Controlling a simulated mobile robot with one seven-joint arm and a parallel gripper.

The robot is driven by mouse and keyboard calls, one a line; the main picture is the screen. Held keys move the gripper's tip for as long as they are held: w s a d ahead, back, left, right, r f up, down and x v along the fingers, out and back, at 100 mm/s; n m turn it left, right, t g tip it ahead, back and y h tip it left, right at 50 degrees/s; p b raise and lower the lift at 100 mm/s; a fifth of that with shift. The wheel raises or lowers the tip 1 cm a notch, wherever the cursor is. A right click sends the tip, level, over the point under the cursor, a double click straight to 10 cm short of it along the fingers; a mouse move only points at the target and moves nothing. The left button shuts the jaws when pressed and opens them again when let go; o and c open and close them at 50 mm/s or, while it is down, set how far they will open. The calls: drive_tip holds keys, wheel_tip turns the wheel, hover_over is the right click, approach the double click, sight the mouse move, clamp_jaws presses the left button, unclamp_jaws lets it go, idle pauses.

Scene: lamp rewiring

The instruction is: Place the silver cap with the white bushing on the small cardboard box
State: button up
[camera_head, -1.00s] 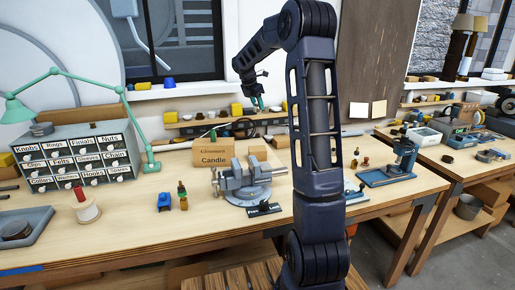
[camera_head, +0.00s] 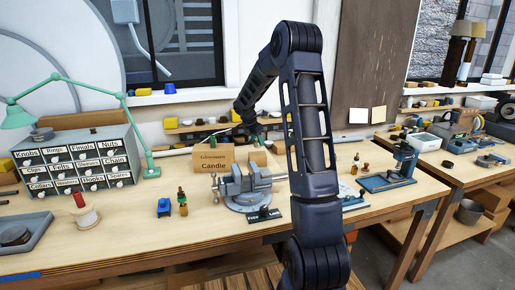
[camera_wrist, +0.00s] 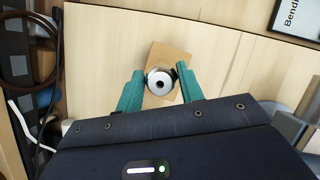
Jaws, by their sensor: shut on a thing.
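In the wrist view, the silver cap with the white bushing (camera_wrist: 160,82) sits between the two teal fingers of my gripper (camera_wrist: 160,88), which is shut on it. The bushing faces the camera, with a dark hole in its middle. The small cardboard box (camera_wrist: 170,53) lies behind and below the cap in this view. Whether the cap touches the box cannot be told. In the head view, my gripper (camera_head: 251,132) is above the small cardboard box (camera_head: 258,158), behind the vise. The cap is too small to make out there.
The larger Candle box (camera_head: 213,160) stands left of the small box. The grey vise (camera_head: 240,185) is in front of it. A dark coiled cable (camera_wrist: 42,40) lies to the left in the wrist view. Bare bench top surrounds the small box in the wrist view.

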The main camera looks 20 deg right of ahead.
sight(256, 143)
drive_tip(key=shift+f, duration=1.9)
drive_tip(key=shift+f, duration=0.1)
drive_tip(key=o, duration=1)
drive_tip(key=shift+o, duration=0.2)
